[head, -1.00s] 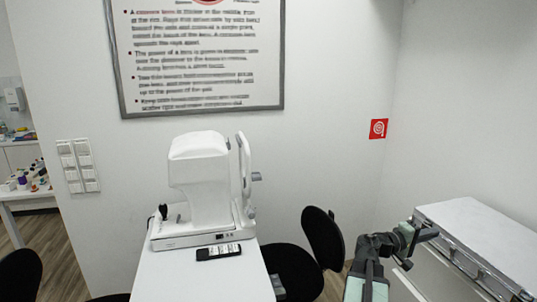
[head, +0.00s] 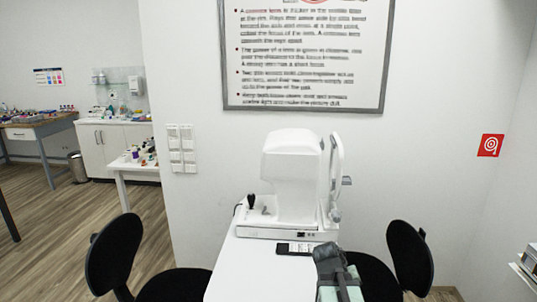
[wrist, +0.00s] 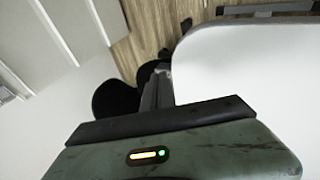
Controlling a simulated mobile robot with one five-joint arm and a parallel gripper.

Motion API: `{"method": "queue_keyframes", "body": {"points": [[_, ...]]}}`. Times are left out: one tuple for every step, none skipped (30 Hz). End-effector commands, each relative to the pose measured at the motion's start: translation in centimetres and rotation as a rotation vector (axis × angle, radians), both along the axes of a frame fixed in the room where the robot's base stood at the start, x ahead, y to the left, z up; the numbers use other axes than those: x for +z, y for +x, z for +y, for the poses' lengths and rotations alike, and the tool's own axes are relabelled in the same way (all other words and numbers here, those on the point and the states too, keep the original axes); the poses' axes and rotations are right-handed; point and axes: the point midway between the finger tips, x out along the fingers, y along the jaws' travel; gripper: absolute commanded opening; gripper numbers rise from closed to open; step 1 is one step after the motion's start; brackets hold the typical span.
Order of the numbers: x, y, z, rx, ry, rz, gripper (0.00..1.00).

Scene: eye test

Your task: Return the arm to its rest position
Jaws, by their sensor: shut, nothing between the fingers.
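My arm (head: 338,280) shows at the bottom of the head view, pale green and black, in front of the white table (head: 238,272). It looks folded close, with its dark upper end just below the eye-test machine's base. My gripper (wrist: 158,80) shows in the wrist view as narrow dark grey fingers beyond the green, black-edged arm part. The fingers are together, with nothing seen between them. In the head view I cannot make out the fingers.
The white eye-test machine (head: 293,180) stands on the table, with a black remote-like object (head: 296,248) before it. Black chairs stand left (head: 115,250) and right (head: 408,255) of the table. A white-topped cabinet edge (head: 528,262) is far right. Open wooden floor (head: 60,225) lies left.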

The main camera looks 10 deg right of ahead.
Motion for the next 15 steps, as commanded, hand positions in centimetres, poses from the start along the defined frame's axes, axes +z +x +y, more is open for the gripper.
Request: {"method": "queue_keyframes", "body": {"points": [[-0.7, 0.6, 3.9, 0.036, 0.067, 0.007, 0.00], [-1.1, 0.8, 6.0, 0.054, 0.107, 0.013, 0.00], [-1.5, 1.0, 8.6, 0.077, 0.157, 0.020, 0.00], [-1.8, 1.1, 10.5, 0.093, 0.193, 0.028, 0.00], [-2.0, 1.2, 12.2, 0.108, 0.225, 0.034, 0.00], [-2.2, 1.1, 14.3, 0.129, 0.265, 0.046, 0.00], [-2.4, 1.1, 15.9, 0.144, 0.294, 0.052, 0.00], [-2.5, 1.0, 17.4, 0.157, 0.322, 0.061, 0.00], [-2.6, 0.8, 19.3, 0.176, 0.356, 0.071, 0.00], [-2.7, 0.7, 20.6, 0.188, 0.382, 0.079, 0.00], [-2.7, 0.5, 21.9, 0.202, 0.406, 0.088, 0.00], [-2.8, 0.2, 23.5, 0.217, 0.436, 0.098, 0.00], [-2.8, 0.0, 25.0, 0.231, 0.457, 0.107, 0.00], [-2.8, -0.2, 26.2, 0.242, 0.479, 0.116, 0.00], [-4.4, -0.3, 26.3, 0.243, 0.484, 0.118, 0.00]]}}
